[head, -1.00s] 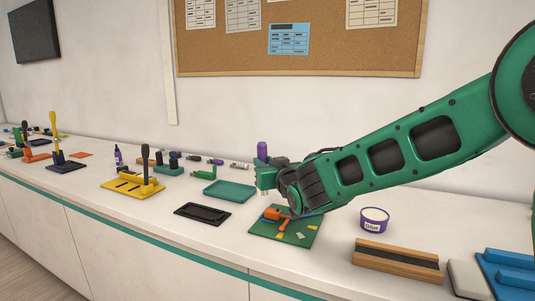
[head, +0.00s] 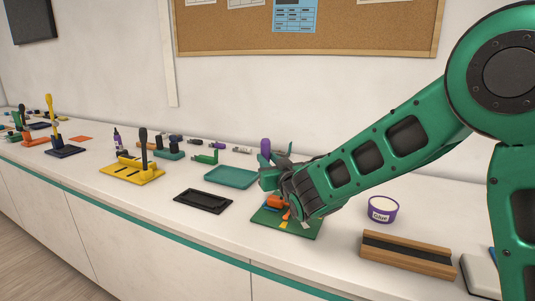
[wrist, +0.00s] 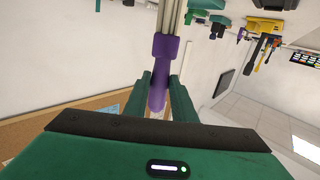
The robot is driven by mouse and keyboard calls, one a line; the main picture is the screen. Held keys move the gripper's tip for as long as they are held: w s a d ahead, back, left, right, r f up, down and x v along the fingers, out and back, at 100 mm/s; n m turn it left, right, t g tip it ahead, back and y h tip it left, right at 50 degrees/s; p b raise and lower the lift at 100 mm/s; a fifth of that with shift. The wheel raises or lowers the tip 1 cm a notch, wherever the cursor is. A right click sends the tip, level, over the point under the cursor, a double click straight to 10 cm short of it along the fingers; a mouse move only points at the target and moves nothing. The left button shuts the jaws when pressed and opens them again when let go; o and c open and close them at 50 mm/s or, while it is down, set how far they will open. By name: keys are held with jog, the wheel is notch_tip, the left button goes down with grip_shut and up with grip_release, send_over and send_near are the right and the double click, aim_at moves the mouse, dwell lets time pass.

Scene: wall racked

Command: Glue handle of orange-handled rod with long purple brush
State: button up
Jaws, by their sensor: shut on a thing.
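My gripper (head: 268,172) is shut on the long purple brush (wrist: 157,85). In the wrist view its purple handle runs between the two green fingers, and its pale grey end (wrist: 172,15) reaches out of the picture's top. In the head view the handle's purple top (head: 265,146) sticks up above the gripper. The orange-handled rod (head: 275,202) lies on the green mat (head: 264,222), below and just in front of my gripper; my wrist hides part of it. The white-topped purple glue tub (head: 383,210) stands on the counter to the right of the mat.
A black tray (head: 203,201) and a teal tray (head: 231,177) lie left of the mat. A yellow stand (head: 132,170) is farther left. A wooden block with a dark strip (head: 408,257) lies front right. Bare counter surrounds the tub.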

jog(key=o, duration=0.5)
jog(key=shift+f, duration=0.35)
jog(key=shift+c, duration=0.2)
jog(key=shift+r, duration=0.1)
jog(key=c, duration=0.5)
jog(key=shift+o, duration=0.2)
jog(key=shift+f, duration=0.95)
jog(key=shift+d, duration=0.15)
jog(key=s+d, duration=0.2)
jog(key=d, duration=0.4)
jog(key=shift+s, duration=0.1)
